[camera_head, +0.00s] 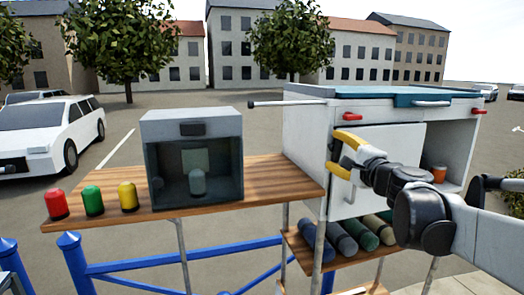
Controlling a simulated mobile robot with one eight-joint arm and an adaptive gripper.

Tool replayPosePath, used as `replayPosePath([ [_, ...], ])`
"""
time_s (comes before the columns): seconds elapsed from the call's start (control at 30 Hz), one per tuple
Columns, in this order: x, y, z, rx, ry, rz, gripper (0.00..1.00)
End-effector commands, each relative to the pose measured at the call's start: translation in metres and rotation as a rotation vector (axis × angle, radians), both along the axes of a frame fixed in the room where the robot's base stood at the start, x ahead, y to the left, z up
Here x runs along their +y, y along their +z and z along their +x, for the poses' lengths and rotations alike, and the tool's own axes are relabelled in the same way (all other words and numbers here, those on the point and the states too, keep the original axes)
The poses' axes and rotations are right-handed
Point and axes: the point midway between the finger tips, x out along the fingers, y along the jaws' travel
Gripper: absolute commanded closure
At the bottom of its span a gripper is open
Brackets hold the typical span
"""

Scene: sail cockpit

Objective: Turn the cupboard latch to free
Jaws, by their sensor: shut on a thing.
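The cupboard (305,140) is a white cabinet on the right, with a pale door panel (378,138) on its front. My gripper (340,154) has yellow fingers and is at the left edge of this panel. The fingers are closed around a small part there, which seems to be the cupboard latch; they mostly hide it, and its turn angle cannot be told. A pale upright handle (348,194) shows just below the fingers.
An orange cup (439,174) stands in the cupboard's open right bay. Rolled bundles (342,237) lie on the shelf below. On the left, a wooden table (270,178) holds a grey box (192,125) and red (56,204), green (93,201) and yellow (128,197) pieces.

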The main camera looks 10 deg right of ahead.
Motion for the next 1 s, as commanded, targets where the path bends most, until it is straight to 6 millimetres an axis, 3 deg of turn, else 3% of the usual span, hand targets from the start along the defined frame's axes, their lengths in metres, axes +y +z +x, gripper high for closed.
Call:
replayPosePath([
  [0.33,0.0003,-0.0016,-0.0002,-0.005,0.0,-0.148,0.71],
  [0.9,0.0001,-0.0014,-0.0002,-0.006,0.0,-0.179,0.71],
  [0.93,0.0001,-0.0014,-0.0002,-0.006,0.0,-0.179,0.34],
  [1.0,0.0001,-0.0014,-0.0002,-0.006,0.0,-0.178,0.17],
])
